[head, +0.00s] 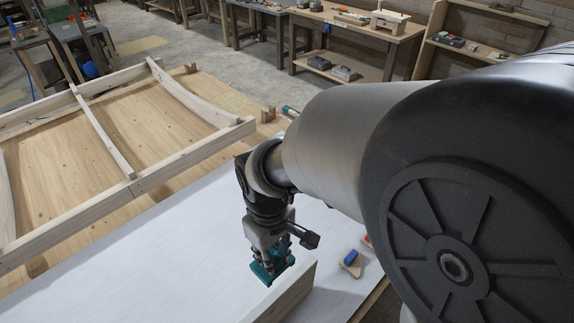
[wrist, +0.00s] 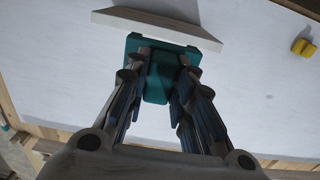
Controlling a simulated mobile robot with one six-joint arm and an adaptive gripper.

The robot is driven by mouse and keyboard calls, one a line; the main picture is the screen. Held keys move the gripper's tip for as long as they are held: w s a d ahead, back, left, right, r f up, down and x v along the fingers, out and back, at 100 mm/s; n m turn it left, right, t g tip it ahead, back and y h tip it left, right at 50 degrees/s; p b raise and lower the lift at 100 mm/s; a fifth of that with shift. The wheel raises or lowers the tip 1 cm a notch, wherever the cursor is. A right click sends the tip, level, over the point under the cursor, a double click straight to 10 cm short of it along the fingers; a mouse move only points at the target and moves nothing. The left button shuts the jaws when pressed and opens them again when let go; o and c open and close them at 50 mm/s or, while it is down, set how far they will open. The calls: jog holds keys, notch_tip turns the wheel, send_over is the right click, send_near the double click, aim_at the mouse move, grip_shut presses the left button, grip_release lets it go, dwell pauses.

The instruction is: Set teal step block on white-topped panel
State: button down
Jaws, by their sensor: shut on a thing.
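The teal step block (head: 262,274) is between the fingers of my gripper (head: 271,258), which is shut on it. In the wrist view the teal block (wrist: 158,82) shows between the two fingers, with its wide plate end toward the top of the picture. The white-topped panel (head: 110,265) spreads below the gripper in the head view, and its white surface (wrist: 245,100) fills most of the wrist view. The block is over this white surface, close to it; I cannot tell whether it touches. Part of the block is hidden by the fingers.
A pale wooden board (head: 283,294) stands beside the block, and it also shows in the wrist view (wrist: 160,30). A blue-topped small piece (head: 351,257) lies to the right. A yellow piece (wrist: 303,47) lies at right. A wooden frame (head: 130,190) is at left. The white surface at left is clear.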

notch_tip(320, 180, down, 17)
jog(key=b, duration=0.2)
jog(key=shift+b, duration=0.4)
jog(key=shift+f, duration=0.2)
jog(key=c, duration=1.4)
grip_release()
jog(key=shift+r, duration=0.1)
jog(key=shift+o, duration=0.2)
